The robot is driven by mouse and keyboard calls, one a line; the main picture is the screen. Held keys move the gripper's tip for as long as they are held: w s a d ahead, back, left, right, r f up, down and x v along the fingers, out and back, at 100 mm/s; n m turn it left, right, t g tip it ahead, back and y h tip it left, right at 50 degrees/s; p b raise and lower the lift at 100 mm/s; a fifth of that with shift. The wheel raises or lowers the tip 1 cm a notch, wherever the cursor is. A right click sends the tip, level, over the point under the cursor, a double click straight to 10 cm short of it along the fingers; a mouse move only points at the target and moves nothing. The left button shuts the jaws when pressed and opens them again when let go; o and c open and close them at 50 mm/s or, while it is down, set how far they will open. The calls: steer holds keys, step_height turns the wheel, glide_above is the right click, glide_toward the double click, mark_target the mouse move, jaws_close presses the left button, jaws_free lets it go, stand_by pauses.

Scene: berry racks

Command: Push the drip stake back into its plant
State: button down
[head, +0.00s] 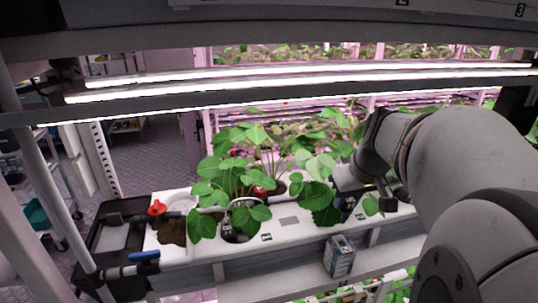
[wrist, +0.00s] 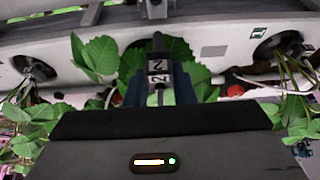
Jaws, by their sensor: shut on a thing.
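My gripper (head: 345,203) is at the white gutter in the head view, partly hidden by strawberry leaves. In the wrist view my gripper (wrist: 159,88) is shut on the drip stake (wrist: 158,66), a dark upright piece with small white marked labels. The stake's tip is not clearly visible. Green plant leaves (wrist: 97,55) lie beside and behind the jaws. In the head view, the leaves (head: 316,193) of the plant hang just left of the gripper. I cannot tell whether the stake touches the plant's substrate.
The white gutter (head: 289,222) runs across the bench with several plants. A dark round plant opening (wrist: 280,47) shows at the right in the wrist view. Bright lamp bars (head: 300,75) hang above.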

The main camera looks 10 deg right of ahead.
steer(key=w+f+b, duration=0.1)
steer(key=w+f, duration=0.3)
steer(key=w, duration=0.4)
steer(key=shift+a+f, duration=0.15)
steer(key=shift+a, duration=0.05)
stand_by(0.4)
steer(key=shift+f+b, duration=0.75)
steer(key=shift+b, duration=0.4)
stand_by(1.9)
steer(key=shift+f+b, duration=0.8)
steer(key=shift+f, duration=0.1)
steer(key=c, duration=1.1)
jaws_free()
steer(key=shift+c, duration=0.2)
steer(key=shift+o, duration=0.4)
steer(key=o, duration=0.3)
